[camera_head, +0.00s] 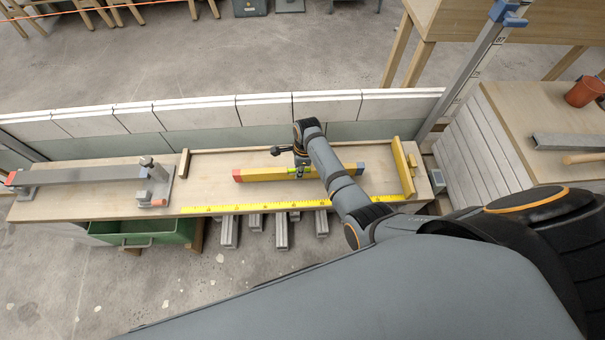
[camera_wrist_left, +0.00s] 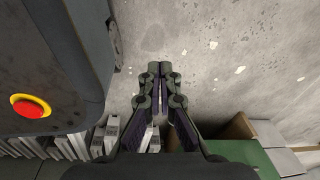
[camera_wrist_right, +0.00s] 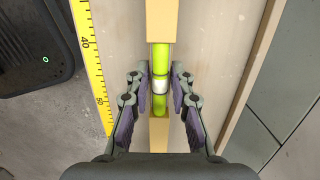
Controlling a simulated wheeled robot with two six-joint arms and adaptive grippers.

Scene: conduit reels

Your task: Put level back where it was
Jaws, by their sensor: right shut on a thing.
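The level is a long yellow bar (camera_head: 258,175) with a red-orange end and a green vial in its middle. It lies lengthwise along the wooden bench (camera_head: 222,160), behind the yellow tape rule (camera_head: 290,206). My right gripper (camera_head: 300,162) is over the level's middle and shut on it. In the right wrist view, its fingers (camera_wrist_right: 159,82) flank the level (camera_wrist_right: 162,22) at the green vial. Whether the level touches the bench is hard to tell. My left gripper (camera_wrist_left: 159,72) is shut and empty over the floor, outside the head view.
A wooden strip (camera_head: 184,164) edges the left of the level's area; a yellow upright piece (camera_head: 403,168) stands at its right. A metal clamp device (camera_head: 152,184) stands on the bench's left. A green bin (camera_head: 138,233) and grey bars (camera_head: 229,232) are below. White blocks line the back.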

